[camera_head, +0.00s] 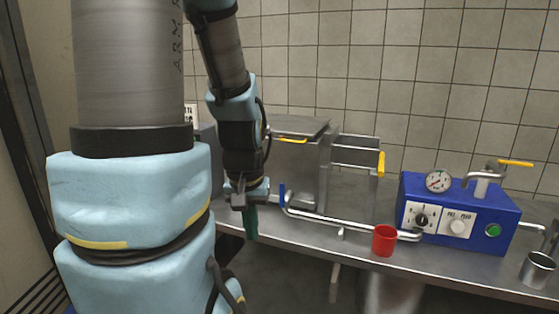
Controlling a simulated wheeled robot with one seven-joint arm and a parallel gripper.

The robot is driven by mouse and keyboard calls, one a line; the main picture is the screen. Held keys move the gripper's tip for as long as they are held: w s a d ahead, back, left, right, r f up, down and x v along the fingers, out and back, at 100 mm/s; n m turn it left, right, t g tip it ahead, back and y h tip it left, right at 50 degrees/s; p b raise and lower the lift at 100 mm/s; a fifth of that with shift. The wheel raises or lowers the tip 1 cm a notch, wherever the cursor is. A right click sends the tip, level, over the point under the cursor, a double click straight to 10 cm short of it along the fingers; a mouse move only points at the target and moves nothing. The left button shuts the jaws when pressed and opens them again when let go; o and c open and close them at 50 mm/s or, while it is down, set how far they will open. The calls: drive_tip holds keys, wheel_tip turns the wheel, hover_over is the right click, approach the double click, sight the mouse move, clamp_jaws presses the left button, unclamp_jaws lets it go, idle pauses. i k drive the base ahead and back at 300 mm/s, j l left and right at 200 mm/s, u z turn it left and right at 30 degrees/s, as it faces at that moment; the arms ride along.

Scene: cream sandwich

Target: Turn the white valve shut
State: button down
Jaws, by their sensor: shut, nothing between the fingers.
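The blue machine (490,211) stands on the counter at the right. Its front panel carries a white round knob (458,227), the only white knob-like part I can make out; I cannot tell its exact setting. A black knob (421,220) on its own white plate is just left of it. My gripper (250,222) hangs pointing down at the counter's front edge, left of the machine and well apart from the knob. Its dark green fingers are shut and hold nothing.
A red cup (384,240) stands in front of the machine, beside a metal pipe (335,220) with a blue lever (282,194). A steel box (295,165) is behind my gripper. A metal cup (536,270) stands far right.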

sight(337, 266)
drive_tip(key=k+l+u, duration=0.1)
drive_tip(key=u, duration=0.3)
drive_tip(key=k+l+u, duration=0.1)
drive_tip(key=u, duration=0.3)
drive_tip(key=k+l+u, duration=0.1)
drive_tip(key=u, duration=0.3)
drive_tip(key=k, duration=0.05)
